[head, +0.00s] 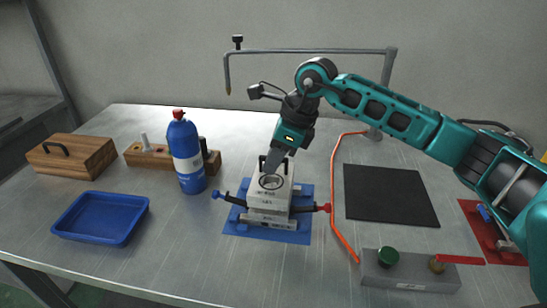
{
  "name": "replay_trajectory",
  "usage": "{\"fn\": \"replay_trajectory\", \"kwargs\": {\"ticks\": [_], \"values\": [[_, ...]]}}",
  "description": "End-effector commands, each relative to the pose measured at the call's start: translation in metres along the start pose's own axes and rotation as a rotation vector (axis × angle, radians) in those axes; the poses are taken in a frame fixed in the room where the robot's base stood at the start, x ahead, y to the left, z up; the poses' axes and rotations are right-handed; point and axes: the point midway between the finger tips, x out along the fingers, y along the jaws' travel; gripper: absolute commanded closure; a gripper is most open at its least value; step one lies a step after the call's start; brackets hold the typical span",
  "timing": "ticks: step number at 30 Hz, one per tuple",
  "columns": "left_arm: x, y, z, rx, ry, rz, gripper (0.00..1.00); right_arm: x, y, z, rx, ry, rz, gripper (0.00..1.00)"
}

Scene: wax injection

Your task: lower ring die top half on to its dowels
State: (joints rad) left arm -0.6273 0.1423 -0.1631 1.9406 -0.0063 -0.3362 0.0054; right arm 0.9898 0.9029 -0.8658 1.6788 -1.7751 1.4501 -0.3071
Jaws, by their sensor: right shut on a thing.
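The ring die top half (283,184) is a pale metal block with a round opening in its upper face. It sits on or just above the lower block (268,216); I cannot tell whether a gap remains between them. The dowels are hidden. My right gripper (272,165) points down at the back of the top half and is shut on it, near a dark handle. The stack stands on a blue base plate (238,228) with a blue-knobbed lever at left and a red-knobbed one at right. My left gripper is not in view.
A blue bottle (187,158) stands close left of the die. A blue tray (101,219), wooden box (70,160) and wooden rack (150,157) are further left. A black mat (390,195), orange hose (333,200) and grey block with knobs (408,280) are right.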

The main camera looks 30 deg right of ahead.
Motion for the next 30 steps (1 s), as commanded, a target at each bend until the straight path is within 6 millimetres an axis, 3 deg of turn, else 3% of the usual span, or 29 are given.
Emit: {"fn": "replay_trajectory", "kwargs": {"ticks": [20,21,30], "values": [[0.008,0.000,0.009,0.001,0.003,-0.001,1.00,0.014,-0.001,-0.005,-0.001,-0.005,-0.003,1.00],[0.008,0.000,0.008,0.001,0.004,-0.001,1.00,0.013,-0.001,-0.005,-0.001,-0.005,-0.003,0.83],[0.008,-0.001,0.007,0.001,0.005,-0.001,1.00,0.014,0.000,-0.005,0.000,-0.002,-0.001,0.55]]}}
